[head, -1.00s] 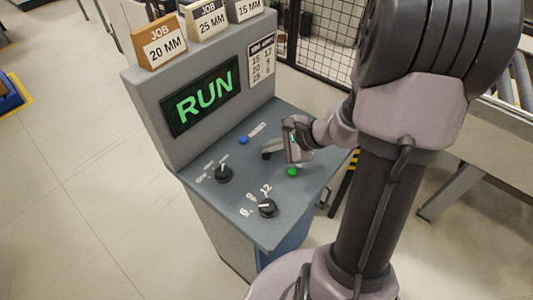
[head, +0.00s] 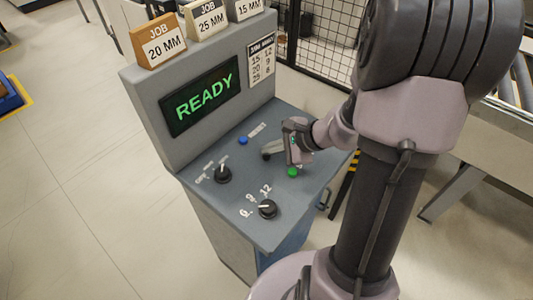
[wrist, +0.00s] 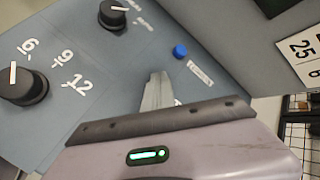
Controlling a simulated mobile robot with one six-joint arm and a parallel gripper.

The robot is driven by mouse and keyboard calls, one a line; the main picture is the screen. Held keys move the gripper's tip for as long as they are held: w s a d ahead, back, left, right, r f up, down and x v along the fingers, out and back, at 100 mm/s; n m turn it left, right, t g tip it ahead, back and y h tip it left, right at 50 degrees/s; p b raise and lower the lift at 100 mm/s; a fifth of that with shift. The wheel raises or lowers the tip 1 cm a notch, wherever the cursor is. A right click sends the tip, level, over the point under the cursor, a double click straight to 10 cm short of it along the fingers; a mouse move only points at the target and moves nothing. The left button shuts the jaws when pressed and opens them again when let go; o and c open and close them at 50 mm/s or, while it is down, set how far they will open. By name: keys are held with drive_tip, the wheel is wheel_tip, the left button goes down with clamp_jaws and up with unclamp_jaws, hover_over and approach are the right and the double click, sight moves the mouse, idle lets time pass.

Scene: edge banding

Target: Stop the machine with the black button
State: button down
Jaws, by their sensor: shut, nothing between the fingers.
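The grey console's screen (head: 201,97) reads READY in green in the head view. The black button (head: 266,156) shows as a small dark knob on the sloped panel, at the tip of my gripper (head: 268,151). In the wrist view the shut fingers (wrist: 157,88) point onto the panel and most of the black button is hidden; a dark bit shows beside them. I cannot tell whether the tip still touches it. A green button (head: 292,172) is in front of my gripper, and a blue button (head: 243,140) is to its left.
Two black rotary knobs sit on the panel, one at the left (head: 223,174) and one at the front (head: 267,208). JOB blocks (head: 160,44) stand on top of the console. A mesh fence (head: 325,40) is behind, and open floor (head: 80,180) lies to the left.

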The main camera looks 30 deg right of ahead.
sight(270, 157)
drive_tip(key=shift+r+p, duration=0.55)
drive_tip(key=shift+r, duration=0.3)
wheel_tip(270, 157, up, 5)
drive_tip(key=p, duration=0.3)
drive_tip(key=shift+p, duration=0.3)
